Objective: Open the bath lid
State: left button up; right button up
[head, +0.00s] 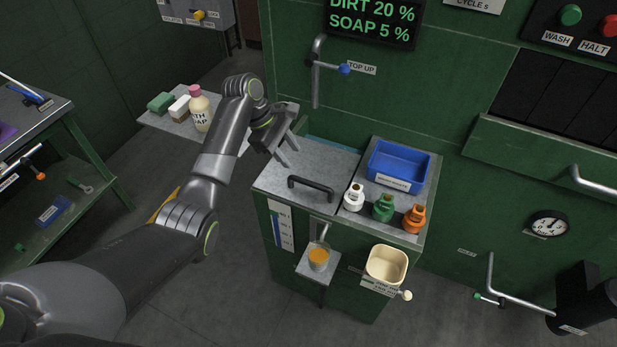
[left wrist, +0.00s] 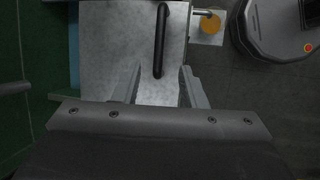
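The bath lid (head: 285,180) is a flat grey metal plate on top of a green cabinet (head: 330,265), with a black bar handle (head: 310,187) near its front edge. The lid lies flat. My left gripper (head: 290,152) is open and empty above the lid's back left part, apart from the handle. In the left wrist view, the two fingers (left wrist: 158,92) are spread over the lid (left wrist: 112,45), and the handle (left wrist: 160,40) runs forward from near the gap between them. I cannot tell the exact height of the fingers above the lid. My right gripper is not in view.
A tap pipe (head: 317,75) hangs behind.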

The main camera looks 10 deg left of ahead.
aim_at(312, 183)
pick_arm(q)
jog(key=x, duration=1.2)
grip_shut()
